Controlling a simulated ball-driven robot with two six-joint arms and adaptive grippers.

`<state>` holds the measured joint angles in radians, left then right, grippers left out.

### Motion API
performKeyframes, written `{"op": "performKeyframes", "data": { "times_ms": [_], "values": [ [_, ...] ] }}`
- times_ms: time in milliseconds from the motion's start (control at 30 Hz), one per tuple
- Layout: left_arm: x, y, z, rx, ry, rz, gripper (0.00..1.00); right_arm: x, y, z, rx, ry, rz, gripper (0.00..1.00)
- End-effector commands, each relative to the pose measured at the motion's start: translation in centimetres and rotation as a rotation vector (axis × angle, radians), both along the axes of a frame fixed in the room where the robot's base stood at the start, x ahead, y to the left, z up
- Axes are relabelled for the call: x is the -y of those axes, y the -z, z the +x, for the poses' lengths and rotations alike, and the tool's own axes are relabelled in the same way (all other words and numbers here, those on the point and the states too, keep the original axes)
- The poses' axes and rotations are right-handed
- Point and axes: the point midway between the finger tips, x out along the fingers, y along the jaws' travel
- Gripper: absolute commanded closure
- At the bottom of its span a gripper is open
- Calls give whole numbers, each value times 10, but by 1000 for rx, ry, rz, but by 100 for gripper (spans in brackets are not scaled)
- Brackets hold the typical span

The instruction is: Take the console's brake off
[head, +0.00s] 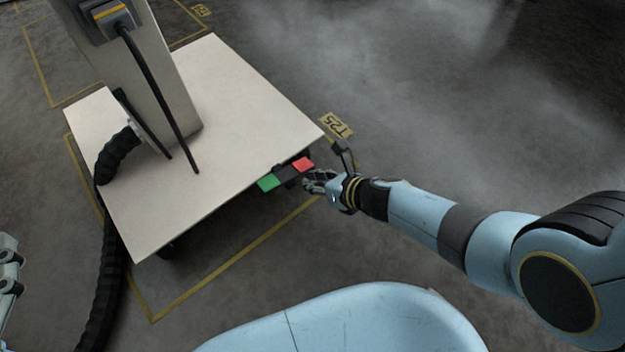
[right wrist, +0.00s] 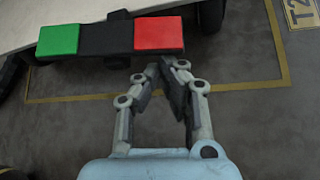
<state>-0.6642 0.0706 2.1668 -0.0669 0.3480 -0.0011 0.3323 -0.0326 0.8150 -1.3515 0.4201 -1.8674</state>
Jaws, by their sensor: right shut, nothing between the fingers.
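The console has a flat cream base plate (head: 225,100) with a grey column (head: 160,60) standing on it. At the plate's near right edge is a black pedal bar with a green pad (head: 268,182) at its left end and a red pad (head: 303,164) at its right end. The right wrist view shows the green pad (right wrist: 58,40) and the red pad (right wrist: 158,34) close up. My right gripper (head: 309,182) is shut and empty, its fingertips (right wrist: 160,68) just short of the red pad; I cannot tell if they touch. Part of my left gripper (head: 9,265) shows at the left edge.
A thick black corrugated hose (head: 103,270) runs from the column down over the plate's left edge to the floor. Yellow lines (head: 235,260) and a "T25" label (head: 336,125) mark the floor. The floor to the right is clear. Dark wheels sit under the plate.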

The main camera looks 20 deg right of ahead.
Motion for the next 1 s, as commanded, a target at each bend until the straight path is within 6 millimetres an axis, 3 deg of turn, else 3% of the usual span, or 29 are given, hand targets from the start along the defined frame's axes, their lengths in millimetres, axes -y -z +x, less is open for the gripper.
{"op": "performKeyframes", "data": {
  "times_ms": [767, 900, 1000],
  "values": [
    [-1, 7, -5, -39, -4, 0, 100, 3, -10, 3, 42, 1, -104, 100],
    [-3, 20, -13, -95, -10, 0, 100, 4, -15, 4, 44, 1, -104, 100],
    [-4, 42, -33, -191, -23, -2, 100, 5, -18, 5, 44, 1, -104, 100]
  ]
}}
